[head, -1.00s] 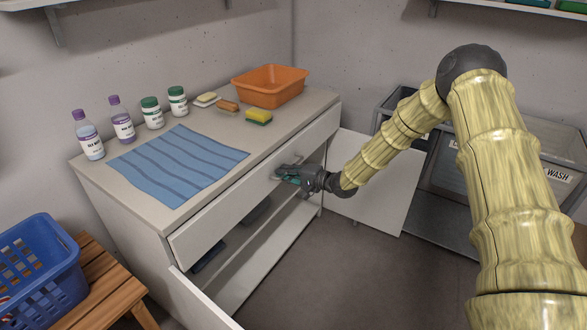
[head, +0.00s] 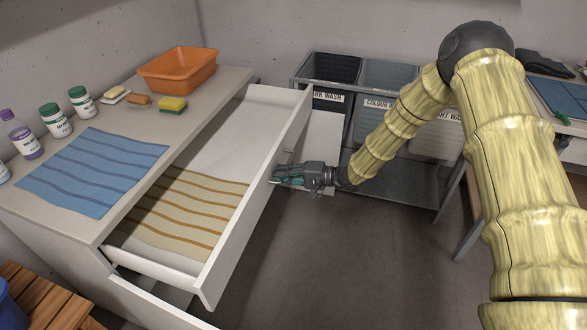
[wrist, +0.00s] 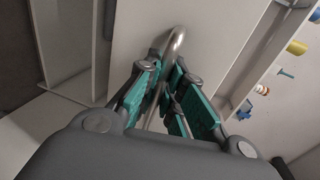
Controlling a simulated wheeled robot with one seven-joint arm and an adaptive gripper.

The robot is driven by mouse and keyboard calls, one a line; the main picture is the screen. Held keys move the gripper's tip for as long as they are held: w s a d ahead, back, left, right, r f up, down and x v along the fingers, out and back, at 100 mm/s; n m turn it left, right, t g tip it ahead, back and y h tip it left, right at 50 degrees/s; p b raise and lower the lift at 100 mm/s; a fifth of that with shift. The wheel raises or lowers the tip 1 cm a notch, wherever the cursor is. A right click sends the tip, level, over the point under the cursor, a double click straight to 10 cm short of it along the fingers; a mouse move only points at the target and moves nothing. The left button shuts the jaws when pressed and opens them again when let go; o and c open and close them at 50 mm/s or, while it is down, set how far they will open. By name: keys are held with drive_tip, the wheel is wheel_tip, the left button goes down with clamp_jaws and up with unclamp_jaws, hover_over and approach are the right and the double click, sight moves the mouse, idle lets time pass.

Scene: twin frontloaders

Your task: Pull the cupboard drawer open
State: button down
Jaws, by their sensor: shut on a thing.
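The white cupboard drawer (head: 262,198) stands well out from the cupboard (head: 92,228) in the head view. A striped beige cloth (head: 180,212) lies inside it. My gripper (head: 280,177) is at the drawer's front face, about midway along it. In the wrist view, the teal finger pads of my gripper (wrist: 168,97) are closed around the metal bar handle (wrist: 176,42) on the drawer front. Part of the handle is hidden between the fingers.
Cupboard doors hang open below the drawer. A blue striped cloth (head: 92,170), bottles, a sponge (head: 172,104) and an orange basin (head: 178,70) are on the top. Labelled bins (head: 385,85) stand behind my arm. Open floor (head: 320,260) lies in front.

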drive_tip(key=shift+s+d+f, duration=0.15)
drive_tip(key=shift+s+d, duration=0.15)
drive_tip(key=shift+s, duration=0.1)
drive_tip(key=c, duration=1.5)
unclamp_jaws()
drive_tip(key=shift+c, duration=0.2)
drive_tip(key=shift+w, duration=0.1)
drive_tip(key=shift+d, duration=0.15)
drive_tip(key=v, duration=1.2)
